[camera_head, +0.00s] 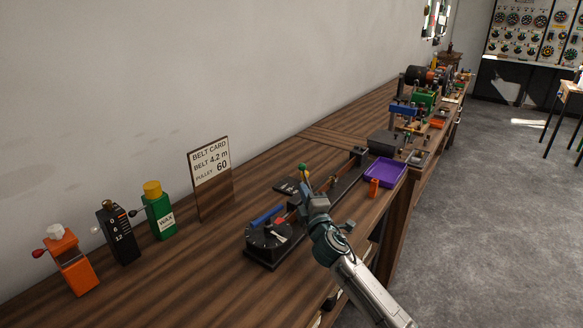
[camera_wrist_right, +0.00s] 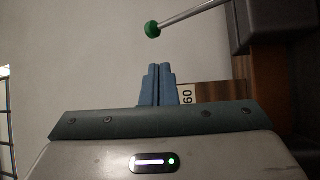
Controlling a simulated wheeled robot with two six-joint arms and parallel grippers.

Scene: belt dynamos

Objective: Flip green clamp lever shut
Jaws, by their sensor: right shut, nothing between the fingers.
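The green clamp lever shows in the right wrist view as a metal rod with a round green knob (camera_wrist_right: 152,29), running up and right toward a dark block (camera_wrist_right: 280,22). In the head view a small green knob (camera_head: 303,167) stands above the bench fixture, just behind my right gripper (camera_head: 304,189). In the wrist view my right gripper (camera_wrist_right: 158,70) has its blue-grey fingers together with nothing between them. The knob is beyond the fingertips and apparently apart from them. My right wrist hides part of the fixture. My left gripper is not in view.
The long dark fixture (camera_head: 345,188) has a round dial (camera_head: 268,236) at its near end. A purple tray (camera_head: 386,171) and a small orange part (camera_head: 374,187) lie to the right. The belt card (camera_head: 211,170) and orange, black and green boxes stand left.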

